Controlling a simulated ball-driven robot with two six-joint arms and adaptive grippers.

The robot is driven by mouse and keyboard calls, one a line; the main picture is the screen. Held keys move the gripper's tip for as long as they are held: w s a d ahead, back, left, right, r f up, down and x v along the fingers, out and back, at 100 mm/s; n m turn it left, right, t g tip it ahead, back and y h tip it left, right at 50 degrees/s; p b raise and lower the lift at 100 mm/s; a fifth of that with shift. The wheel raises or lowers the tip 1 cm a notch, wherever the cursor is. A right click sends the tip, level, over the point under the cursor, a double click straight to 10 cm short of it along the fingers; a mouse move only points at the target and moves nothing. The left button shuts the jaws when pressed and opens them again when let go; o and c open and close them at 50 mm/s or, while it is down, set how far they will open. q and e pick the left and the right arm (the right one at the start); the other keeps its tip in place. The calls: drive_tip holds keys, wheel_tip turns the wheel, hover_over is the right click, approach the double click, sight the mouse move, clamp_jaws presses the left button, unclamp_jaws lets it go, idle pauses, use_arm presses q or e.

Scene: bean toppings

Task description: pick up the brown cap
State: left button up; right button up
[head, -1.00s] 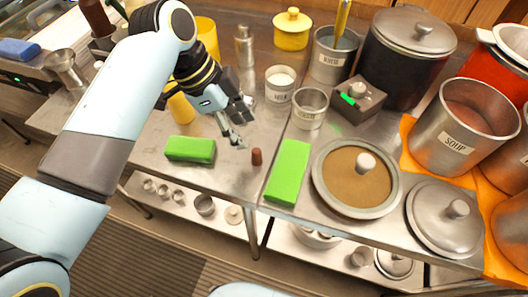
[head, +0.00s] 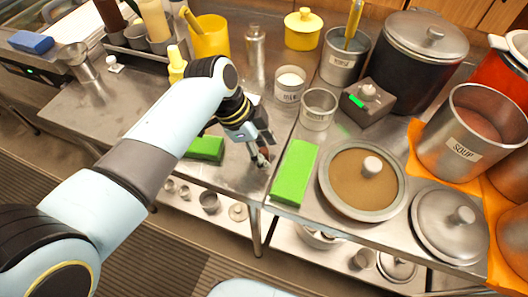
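My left gripper (head: 260,161) reaches down to the steel counter (head: 232,178), close to its front edge between two green blocks. Its fingertips are at the spot where the small brown cap stood. I cannot make out the cap clearly now; the fingers and wrist cover that spot. Whether the fingers are open or shut around it I cannot tell. My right gripper is not in view.
One green block (head: 296,172) lies just right of the fingers; another green block (head: 207,148) lies to the left, partly behind my arm. A lidded pan (head: 335,203) is further right. A milk container (head: 289,84) and a metal cup (head: 318,108) stand behind.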

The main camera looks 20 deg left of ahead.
use_arm(q)
drive_tip(key=c, duration=0.6)
drive_tip(key=shift+r, duration=0.1)
